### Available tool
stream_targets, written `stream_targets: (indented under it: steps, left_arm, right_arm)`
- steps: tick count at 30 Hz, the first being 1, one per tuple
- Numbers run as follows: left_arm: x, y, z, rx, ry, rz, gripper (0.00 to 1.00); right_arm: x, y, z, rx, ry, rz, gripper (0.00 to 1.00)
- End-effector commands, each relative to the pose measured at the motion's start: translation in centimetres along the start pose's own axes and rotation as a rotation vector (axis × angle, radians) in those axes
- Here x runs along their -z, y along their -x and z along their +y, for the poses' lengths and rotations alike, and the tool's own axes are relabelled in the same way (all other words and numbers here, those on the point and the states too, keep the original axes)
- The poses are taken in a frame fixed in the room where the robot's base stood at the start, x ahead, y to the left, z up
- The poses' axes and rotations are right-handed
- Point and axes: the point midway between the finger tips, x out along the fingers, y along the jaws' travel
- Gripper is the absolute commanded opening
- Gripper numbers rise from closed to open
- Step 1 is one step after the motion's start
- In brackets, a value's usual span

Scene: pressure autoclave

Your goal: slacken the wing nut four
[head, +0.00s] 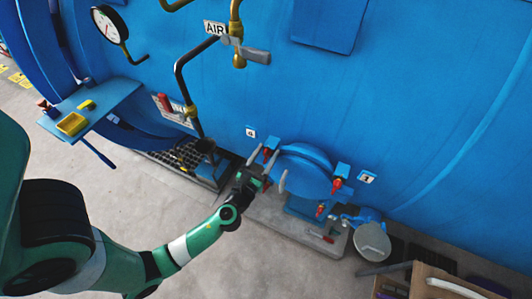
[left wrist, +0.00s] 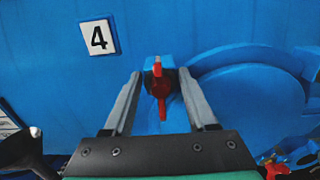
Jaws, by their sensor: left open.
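Wing nut four (left wrist: 159,88) is red, on a blue lug below the "4" label plate (left wrist: 98,37). In the left wrist view its wings stand nearly upright. My left gripper (left wrist: 160,80) is open, with one finger on each side of the nut in that view; I cannot tell whether they touch it. In the head view, the left gripper (head: 267,168) is at the left side of the round blue hatch (head: 302,168), and the nut (head: 268,154) shows between its fingers. My right gripper is not in view.
Another red wing nut (head: 337,185) is at the hatch's right, near the "1" label (head: 367,177). A blue shelf with a yellow tray (head: 72,124) is at left.

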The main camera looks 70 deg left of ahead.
Motion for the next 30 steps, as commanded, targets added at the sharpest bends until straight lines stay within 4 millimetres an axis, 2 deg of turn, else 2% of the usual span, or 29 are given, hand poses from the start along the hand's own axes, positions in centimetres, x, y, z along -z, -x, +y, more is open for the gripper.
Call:
stream_targets:
  steps: [3,4,13,23,30]
  left_arm:
    - [0.01,0.03,0.00,0.000,0.000,0.000,0.57]
    - [0.01,0.03,0.00,0.000,0.000,0.000,0.54]
    - [0.01,0.06,0.00,0.000,0.000,0.000,0.00]
    - [0.02,0.06,0.01,-0.001,0.008,0.000,0.00]
    - [0.08,0.07,0.06,-0.001,0.076,0.000,0.00]
  right_arm:
    - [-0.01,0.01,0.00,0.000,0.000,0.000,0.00]
    - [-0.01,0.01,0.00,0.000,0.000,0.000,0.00]
    - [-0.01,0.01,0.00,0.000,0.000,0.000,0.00]
    - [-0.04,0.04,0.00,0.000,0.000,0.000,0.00]
    - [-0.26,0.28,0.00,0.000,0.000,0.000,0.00]
